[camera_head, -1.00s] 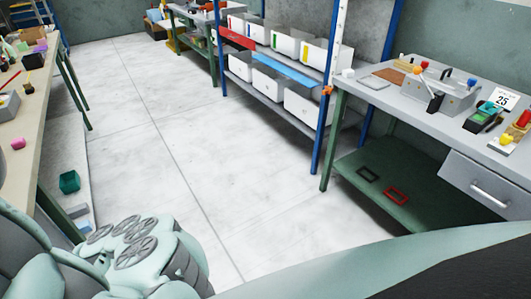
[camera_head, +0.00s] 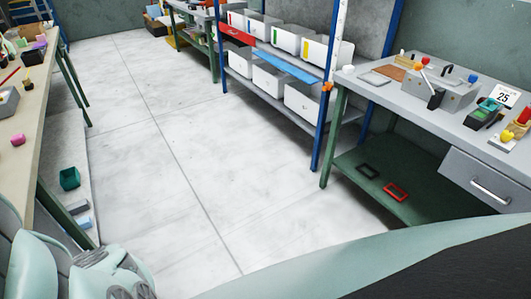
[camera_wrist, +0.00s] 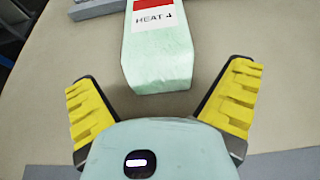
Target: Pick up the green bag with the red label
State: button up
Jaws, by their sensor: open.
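The green bag (camera_wrist: 157,62) lies on a beige surface in the wrist view. It is pale green, with a red and white label (camera_wrist: 153,14) reading "HEAT 4"; its far end is cut off by the top of the picture. My gripper (camera_wrist: 160,82) is open, with yellow ridged fingers spread on either side of the bag's near end. The bag's near end sits between the fingertips, with gaps on both sides. Neither the bag nor the gripper shows in the head view, where only part of my arm shows at the lower left.
Grey pieces (camera_wrist: 95,8) lie beside the bag's far end. In the head view, a beige bench (camera_head: 30,120) stands at the left and a grey workbench (camera_head: 460,115) at the right. Shelves with white bins (camera_head: 292,38) stand at the back. The floor (camera_head: 190,130) between is clear.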

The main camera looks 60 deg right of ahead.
jog(key=b+x, duration=0.1)
jog(key=x, duration=0.2)
jog(key=shift+a+f, duration=0.1)
jog(key=shift+a, duration=0.05)
jog(key=c, duration=1.2)
jog(key=shift+r+p, duration=0.65)
jog(key=shift+r, duration=0.15)
notch_tip(320, 180, up, 3)
jog(key=shift+f+p, duration=0.2)
jog(key=shift+p, duration=0.8)
jog(key=w+a+b, duration=0.2)
jog(key=a, duration=0.2)
jog(key=w+a+b, duration=0.1)
jog(key=a+b, duration=0.1)
jog(key=a, duration=0.2)
jog(key=w+a+b, duration=0.2)
jog(key=a+b, duration=0.1)
jog(key=a, duration=0.2)
jog(key=shift+w+r, duration=0.3)
jog(key=shift+w, duration=0.05)
jog(key=shift+w+a+r+b, duration=0.1)
jog(key=shift+w+a+b, duration=0.15)
jog(key=shift+a, duration=0.15)
jog(key=shift+w+a+r+b, duration=0.1)
jog(key=shift+a+b, duration=0.1)
jog(key=shift+a, duration=0.15)
